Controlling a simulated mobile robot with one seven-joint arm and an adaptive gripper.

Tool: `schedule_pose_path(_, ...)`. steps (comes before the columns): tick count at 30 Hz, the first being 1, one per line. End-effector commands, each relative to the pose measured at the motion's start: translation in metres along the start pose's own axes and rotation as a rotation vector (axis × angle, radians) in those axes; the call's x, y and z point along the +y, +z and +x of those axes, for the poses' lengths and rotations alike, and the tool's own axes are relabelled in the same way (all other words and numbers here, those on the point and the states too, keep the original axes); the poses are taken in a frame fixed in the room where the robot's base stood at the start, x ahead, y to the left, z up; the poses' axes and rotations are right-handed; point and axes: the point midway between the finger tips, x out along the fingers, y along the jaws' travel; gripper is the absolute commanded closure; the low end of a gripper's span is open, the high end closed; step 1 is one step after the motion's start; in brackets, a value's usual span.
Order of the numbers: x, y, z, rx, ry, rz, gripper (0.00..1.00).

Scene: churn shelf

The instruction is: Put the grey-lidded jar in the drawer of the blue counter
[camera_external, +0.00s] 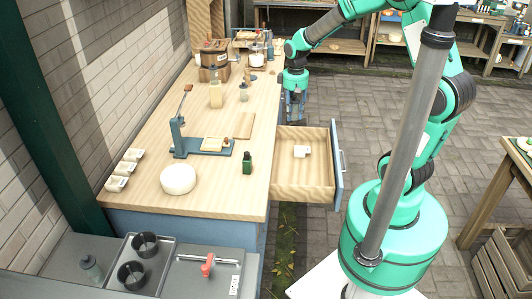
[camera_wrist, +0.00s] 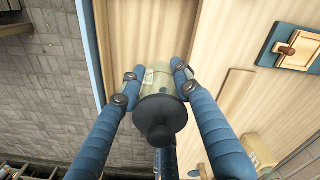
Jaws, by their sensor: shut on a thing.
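The grey-lidded jar (camera_wrist: 160,110) is in my gripper (camera_wrist: 155,75) in the wrist view, a clear body with a dark round lid and knob facing the camera. The two blue fingers close on its sides. In the external view my gripper (camera_external: 295,105) hangs fingers-down at the counter's right side, just behind the drawer; the jar is hard to make out there. The drawer (camera_external: 303,187) of the blue counter (camera_external: 150,223) is pulled open to the right, with a small white thing (camera_external: 302,151) inside. In the wrist view the drawer (camera_wrist: 140,25) shows beyond the jar.
The counter top holds a blue press (camera_external: 180,140), a white round block (camera_external: 178,179), a green bottle (camera_external: 247,162), a board (camera_external: 244,124) and a wooden churn (camera_external: 213,62). Most of the drawer floor is clear. Paved floor (camera_external: 315,230) lies to the right.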

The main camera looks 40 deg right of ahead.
Motion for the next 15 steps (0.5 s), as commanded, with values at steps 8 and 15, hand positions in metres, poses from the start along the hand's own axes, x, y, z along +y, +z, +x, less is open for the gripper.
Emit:
schedule_pose_path(8,0.023,0.015,0.001,-0.001,0.001,-0.011,0.98)
schedule_pose_path(15,0.024,0.016,0.03,-0.002,0.001,-0.014,0.98)
